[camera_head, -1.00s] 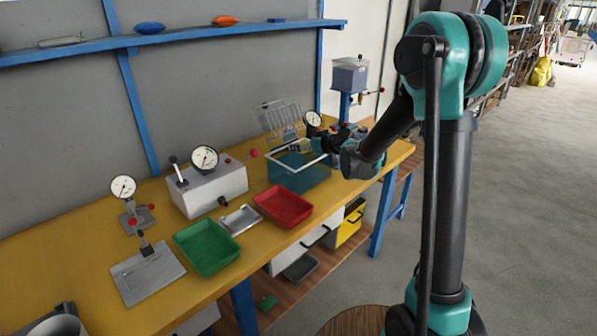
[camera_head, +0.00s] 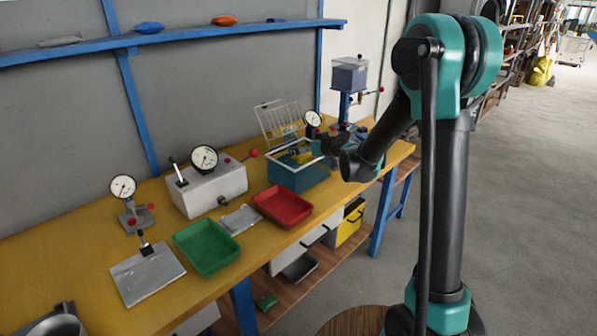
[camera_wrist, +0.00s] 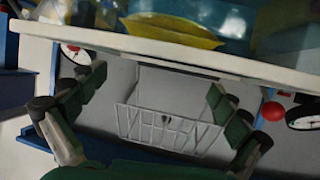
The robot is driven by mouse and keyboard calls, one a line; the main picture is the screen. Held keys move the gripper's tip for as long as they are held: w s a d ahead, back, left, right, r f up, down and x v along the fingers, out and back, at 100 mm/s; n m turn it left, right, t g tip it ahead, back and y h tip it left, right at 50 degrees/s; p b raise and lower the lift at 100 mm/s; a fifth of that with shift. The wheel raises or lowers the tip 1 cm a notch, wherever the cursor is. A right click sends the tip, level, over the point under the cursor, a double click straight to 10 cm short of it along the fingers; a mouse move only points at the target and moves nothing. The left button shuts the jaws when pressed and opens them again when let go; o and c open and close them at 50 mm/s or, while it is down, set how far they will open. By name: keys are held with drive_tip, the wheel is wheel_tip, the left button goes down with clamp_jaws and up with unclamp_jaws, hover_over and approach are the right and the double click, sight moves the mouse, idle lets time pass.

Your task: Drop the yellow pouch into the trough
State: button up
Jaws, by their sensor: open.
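The trough (camera_head: 300,181) is a teal, see-through box with a pale rim on the bench, in front of the wire rack. Its pale rim (camera_wrist: 150,50) crosses the wrist view. The yellow pouch (camera_wrist: 178,38) shows at the top of the wrist view, past that rim, and looks to lie inside the trough among blue and clear things; it is partly cut off. My gripper (camera_wrist: 150,92) is open, with its two dark fingers wide apart and nothing between them.
The wire rack (camera_head: 279,119) stands behind the trough, with a dial gauge (camera_head: 313,118) close to its right. A red tray (camera_head: 282,206), green tray (camera_head: 207,247) and grey gauge box (camera_head: 210,190) stand to the left.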

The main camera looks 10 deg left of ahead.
drive_tip(key=v, duration=1.2)
drive_tip(key=s+d+f+m+g+h, duration=0.2)
drive_tip(key=s+d+f, duration=0.3)
drive_tip(key=s, duration=0.5)
drive_tip(key=s+d+f+m+g+h, duration=0.2)
drive_tip(key=s+d+f+m+h, duration=0.1)
drive_tip(key=s+d, duration=0.6)
drive_tip(key=s+d+f+m+g+h, duration=0.2)
drive_tip(key=s+d+f+m+h, duration=0.1)
drive_tip(key=s+d+f, duration=0.5)
drive_tip(key=s, duration=0.2)
drive_tip(key=shift+s+h, duration=0.4)
drive_tip(key=shift+a, duration=0.1)
drive_tip(key=shift+c, duration=0.6)
